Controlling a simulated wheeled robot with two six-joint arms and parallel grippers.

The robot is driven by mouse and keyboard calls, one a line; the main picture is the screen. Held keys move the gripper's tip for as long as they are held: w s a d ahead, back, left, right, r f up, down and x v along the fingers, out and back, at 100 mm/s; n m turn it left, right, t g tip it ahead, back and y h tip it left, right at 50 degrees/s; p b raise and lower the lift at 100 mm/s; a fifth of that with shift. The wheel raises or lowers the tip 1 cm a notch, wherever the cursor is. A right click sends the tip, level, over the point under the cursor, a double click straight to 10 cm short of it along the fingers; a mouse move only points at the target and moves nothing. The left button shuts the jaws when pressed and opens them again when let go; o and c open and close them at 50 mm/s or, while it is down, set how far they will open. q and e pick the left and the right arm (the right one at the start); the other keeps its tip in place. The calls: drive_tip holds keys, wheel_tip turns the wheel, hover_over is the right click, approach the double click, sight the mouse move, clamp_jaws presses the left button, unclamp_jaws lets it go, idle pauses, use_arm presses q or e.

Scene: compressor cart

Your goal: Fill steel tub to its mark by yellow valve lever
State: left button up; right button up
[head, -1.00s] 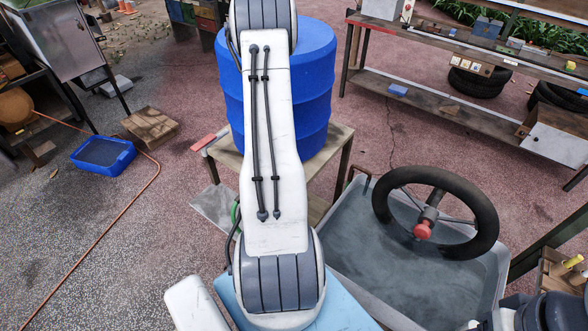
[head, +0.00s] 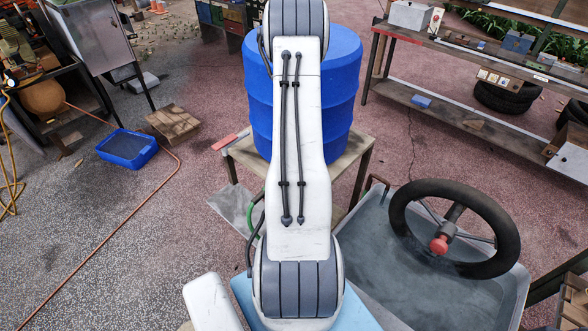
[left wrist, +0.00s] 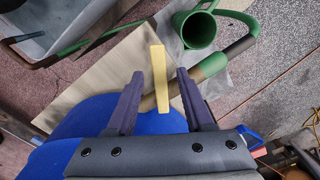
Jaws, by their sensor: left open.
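In the left wrist view the yellow valve lever (left wrist: 159,80) stands between the two dark fingers of my left gripper (left wrist: 160,74), which is open with a gap beside the lever. A green pipe (left wrist: 202,30) with a round open mouth is just beyond it. The blue drum (left wrist: 70,120) is below the lever; in the head view the drum (head: 340,90) stands on a wooden stand, partly behind my left arm. My left arm hides the gripper and lever there. A grey tub (head: 385,260) is at right; I cannot tell whether it is the steel tub. No fill mark shows.
A black steering wheel (head: 455,228) with a red hub sits over the grey tub. The wooden stand (head: 357,165) has a red-ended bar at its left. A shallow blue tray (head: 127,148) and an orange hose lie on the open ground at left. A long bench (head: 460,120) stands behind.

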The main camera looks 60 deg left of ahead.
use_arm(q)
wheel_tip(320, 180, up, 10)
drive_tip(key=b, duration=0.2)
drive_tip(key=shift+r, duration=0.25)
idle(3.8)
